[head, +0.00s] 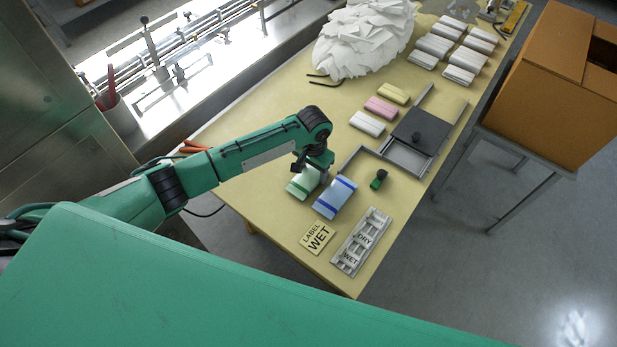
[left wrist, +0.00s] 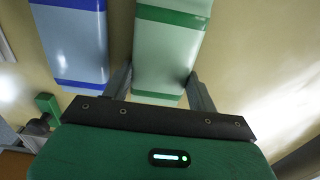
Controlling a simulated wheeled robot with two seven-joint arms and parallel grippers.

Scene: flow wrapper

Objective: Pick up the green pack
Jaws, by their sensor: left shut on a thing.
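The green pack (head: 302,183) is pale green with darker green bands and lies on the tan table beside the blue pack (head: 336,196). My left gripper (head: 318,172) reaches down over the green pack's far end. In the left wrist view the green pack (left wrist: 168,50) sits between the two fingers of my left gripper (left wrist: 162,85), which are shut on it. The blue pack (left wrist: 75,40) lies just to its left there, apart from it. I cannot tell whether the green pack is lifted off the table. My right gripper is not in view.
A small green-and-black item (head: 378,180) and a grey frame with a dark plate (head: 421,132) are to the right. White, pink and yellow packs (head: 380,108) lie behind.

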